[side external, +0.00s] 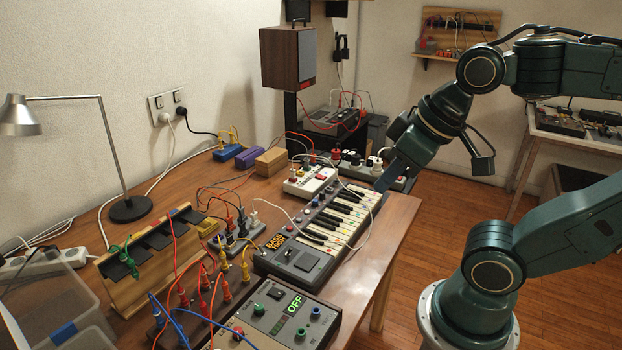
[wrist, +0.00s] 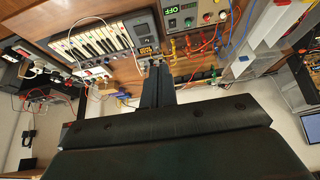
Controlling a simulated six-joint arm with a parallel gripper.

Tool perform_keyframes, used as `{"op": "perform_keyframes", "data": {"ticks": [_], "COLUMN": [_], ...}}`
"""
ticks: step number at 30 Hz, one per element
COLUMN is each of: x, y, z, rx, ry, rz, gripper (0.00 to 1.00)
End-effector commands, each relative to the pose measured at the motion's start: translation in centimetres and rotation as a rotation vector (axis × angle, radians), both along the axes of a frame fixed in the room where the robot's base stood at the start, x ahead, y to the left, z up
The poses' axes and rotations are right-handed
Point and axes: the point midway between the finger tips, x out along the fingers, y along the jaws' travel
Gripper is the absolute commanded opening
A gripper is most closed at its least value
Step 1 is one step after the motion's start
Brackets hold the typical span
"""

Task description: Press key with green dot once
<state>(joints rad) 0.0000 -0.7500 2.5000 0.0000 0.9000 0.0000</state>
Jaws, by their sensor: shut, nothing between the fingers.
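The small keyboard (side external: 300,258) lies near the table's front edge, with white and black keys (side external: 345,217) and tiny coloured dots on the white keys. The dots are too small for me to tell which one is green. The keyboard also shows at the upper left of the wrist view (wrist: 92,44). My gripper (side external: 381,187) is shut and empty, its fingers pointing down and left by the keyboard's far end in the side view. I cannot tell its height above the keys. In the wrist view the shut fingers (wrist: 158,66) appear side by side.
A grey box with a green OFF display (side external: 282,318) stands in front of the keyboard. A white device (side external: 310,182) and a knobbed unit (side external: 375,172) stand behind it. A white cable loops over the keyboard. A wooden rack (side external: 150,255) and several patch cables fill the left.

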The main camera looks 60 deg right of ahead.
Motion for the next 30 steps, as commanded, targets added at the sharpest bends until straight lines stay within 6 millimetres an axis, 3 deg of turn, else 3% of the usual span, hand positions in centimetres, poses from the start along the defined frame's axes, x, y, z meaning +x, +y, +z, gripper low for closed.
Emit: {"op": "perform_keyframes", "data": {"ticks": [22,30], "x": [0.1,1.6], "y": [0.0,-0.5], "z": [0.0,-0.3], "rx": [0.0,0.008], "ry": [0.0,-0.006], "rz": [-0.002,-0.034], "gripper": [0.0,0.0]}}
